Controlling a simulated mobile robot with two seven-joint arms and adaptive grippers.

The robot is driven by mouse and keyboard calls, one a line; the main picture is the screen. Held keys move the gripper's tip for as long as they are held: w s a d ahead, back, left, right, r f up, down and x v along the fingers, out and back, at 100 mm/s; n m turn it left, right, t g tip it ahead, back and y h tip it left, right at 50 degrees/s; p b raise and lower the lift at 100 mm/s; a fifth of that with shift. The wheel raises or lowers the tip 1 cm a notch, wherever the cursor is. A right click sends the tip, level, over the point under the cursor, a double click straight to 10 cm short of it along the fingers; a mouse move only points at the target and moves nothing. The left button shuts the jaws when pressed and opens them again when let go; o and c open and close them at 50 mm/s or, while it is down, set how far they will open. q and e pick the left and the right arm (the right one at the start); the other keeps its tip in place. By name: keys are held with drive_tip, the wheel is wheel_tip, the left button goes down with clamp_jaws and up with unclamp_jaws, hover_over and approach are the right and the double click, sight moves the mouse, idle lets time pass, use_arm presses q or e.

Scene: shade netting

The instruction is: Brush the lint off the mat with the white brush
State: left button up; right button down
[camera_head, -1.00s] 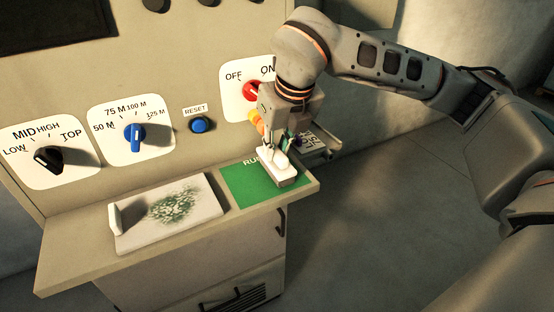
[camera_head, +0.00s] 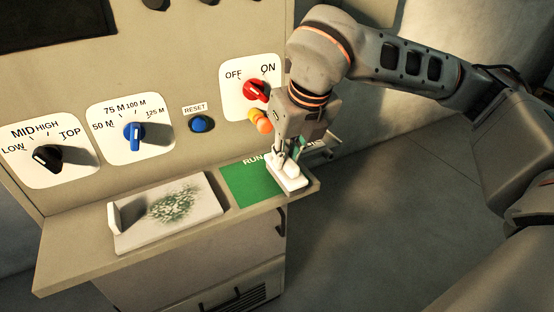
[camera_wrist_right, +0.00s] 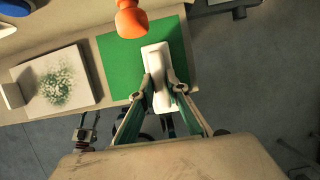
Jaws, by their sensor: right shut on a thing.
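The pale mat (camera_head: 205,217) lies on the shelf at the left, with a patch of green lint (camera_head: 172,203) over its middle; both show at the left of the right wrist view. My right gripper (camera_head: 284,161) is shut on the white brush (camera_head: 291,180), which is at the right edge of the green RUN panel. In the right wrist view the brush (camera_wrist_right: 157,65) sits between the fingertips, over the green panel. I cannot tell whether it touches the surface. The mat is well to the left of this gripper. My left gripper is not in view.
The green RUN panel (camera_head: 245,187) lies between mat and brush. A small white upright piece (camera_head: 113,218) stands at the mat's left end. Behind the shelf (camera_head: 75,262) are a red knob (camera_head: 257,90), a blue RESET button (camera_head: 201,124) and an orange knob (camera_head: 260,121).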

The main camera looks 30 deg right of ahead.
sight(289, 159)
drive_tip(key=shift+s, duration=1)
drive_tip(key=shift+r, duration=0.15)
drive_tip(key=shift+r+p, duration=0.6)
drive_tip(key=shift+r, duration=0.8)
drive_tip(key=w+a, duration=0.2)
drive_tip(key=a, duration=0.3)
drive_tip(key=w+a+b, duration=0.1)
drive_tip(key=a, duration=0.5)
drive_tip(key=w+a+b, duration=0.1)
drive_tip(key=w+a, duration=0.1)
drive_tip(key=a, duration=0.4)
drive_tip(key=shift+w+a, duration=0.25)
drive_tip(key=shift+w, duration=0.1)
drive_tip(key=shift+f+b, duration=0.6)
drive_tip(key=shift+f, duration=0.2)
drive_tip(key=shift+f+b, duration=0.35)
drive_tip(key=shift+f, duration=0.05)
